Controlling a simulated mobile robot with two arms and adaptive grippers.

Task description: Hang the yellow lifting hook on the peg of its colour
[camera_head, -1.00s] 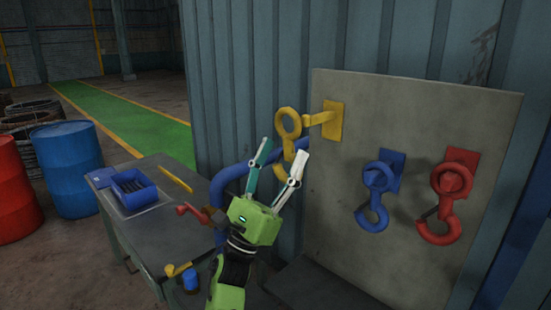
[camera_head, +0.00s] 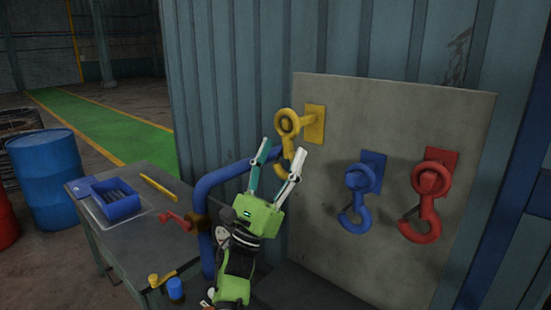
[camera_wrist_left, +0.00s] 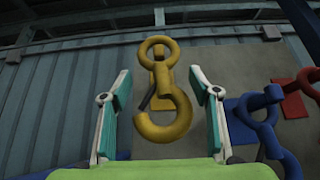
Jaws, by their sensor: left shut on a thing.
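The yellow lifting hook (camera_head: 287,123) is upright at the upper left of the board, its ring at the yellow peg (camera_head: 309,121). The peg's end shows inside the ring in the wrist view, but I cannot tell how far it passes through. The hook (camera_wrist_left: 163,132) hangs between the fingers of my left gripper (camera_head: 281,152), its open curve lowest. My left gripper is shut on the hook, though its fingers look wide and the contact is not clear. My right gripper is not in view.
A blue hook (camera_head: 355,205) and a red hook (camera_head: 427,205) hang on the board (camera_head: 340,255) to the right. A blue pipe (camera_head: 207,215) runs beside my arm. A workbench (camera_head: 140,240) with a blue bin (camera_head: 117,203) stands at left.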

